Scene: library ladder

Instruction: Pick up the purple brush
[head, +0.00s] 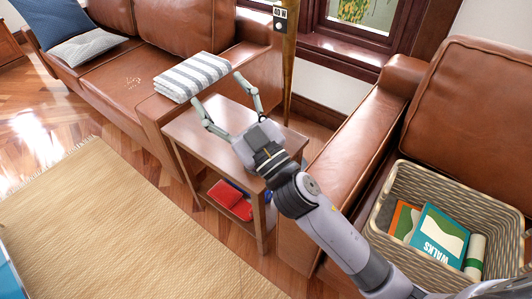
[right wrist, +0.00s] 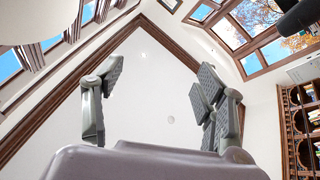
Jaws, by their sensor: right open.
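I see no purple brush in either view. My right gripper (head: 216,87) is open and empty, above the small wooden side table (head: 188,128) in the head view. Its fingers spread toward the striped folded blanket, and the gripper hides part of the tabletop. My left gripper is not in view.
A striped folded blanket (head: 192,75) lies on the arm of the brown sofa (head: 140,78). A red book (head: 230,200) lies on the table's lower shelf. A wicker basket (head: 435,267) with books sits on the armchair (head: 345,140). The rug (head: 100,220) is clear.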

